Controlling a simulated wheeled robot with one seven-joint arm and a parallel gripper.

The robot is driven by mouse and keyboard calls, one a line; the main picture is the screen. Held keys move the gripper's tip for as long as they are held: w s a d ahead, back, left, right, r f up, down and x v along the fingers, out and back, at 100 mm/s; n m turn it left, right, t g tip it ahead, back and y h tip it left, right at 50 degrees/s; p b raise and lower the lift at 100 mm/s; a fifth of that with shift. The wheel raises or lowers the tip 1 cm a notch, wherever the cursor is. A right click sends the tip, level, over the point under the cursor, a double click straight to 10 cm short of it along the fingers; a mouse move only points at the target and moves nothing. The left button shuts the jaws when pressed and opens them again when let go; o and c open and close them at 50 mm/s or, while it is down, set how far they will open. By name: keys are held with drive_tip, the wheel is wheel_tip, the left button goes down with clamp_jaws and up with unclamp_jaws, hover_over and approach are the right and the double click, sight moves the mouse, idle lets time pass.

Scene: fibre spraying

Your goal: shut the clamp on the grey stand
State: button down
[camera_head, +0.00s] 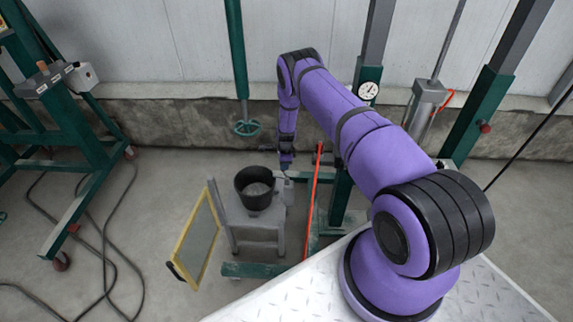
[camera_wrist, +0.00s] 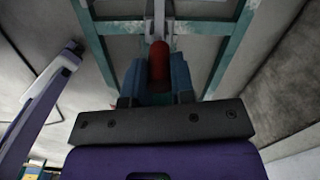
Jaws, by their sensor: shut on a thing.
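The grey stand (camera_head: 240,222) stands on the floor left of centre in the head view, with a black bucket (camera_head: 254,190) on it. My gripper (camera_head: 286,162) points down at the back right of the stand, beside the bucket. In the wrist view, the clamp's red handle (camera_wrist: 159,62) sits between the two blue fingers of my gripper (camera_wrist: 158,85), which is shut on it. A pale grey bar of the clamp (camera_wrist: 158,18) runs on beyond the handle. The rest of the clamp is too small or hidden in the head view to tell its position.
A yellow-framed panel (camera_head: 187,235) leans left of the stand. A red bar (camera_head: 312,205) rises on its right, near a green press frame (camera_head: 341,195) with a gauge (camera_head: 368,90). A green rack (camera_head: 75,175) and loose cables lie left. The wall is close behind.

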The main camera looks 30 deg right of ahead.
drive_tip(key=shift+w+a+f+g+h, duration=0.15)
drive_tip(key=shift+a+f+g+h, duration=0.1)
drive_tip(key=shift+a+g+h, duration=0.2)
drive_tip(key=c, duration=1)
unclamp_jaws()
drive_tip(key=shift+w+r, duration=0.1)
drive_tip(key=shift+w, duration=0.05)
drive_tip(key=shift+w+a+r, duration=0.1)
drive_tip(key=shift+a+r, duration=0.05)
drive_tip(key=shift+r, duration=1.75)
drive_tip(key=shift+a+r, duration=0.1)
drive_tip(key=shift+r, duration=1.75)
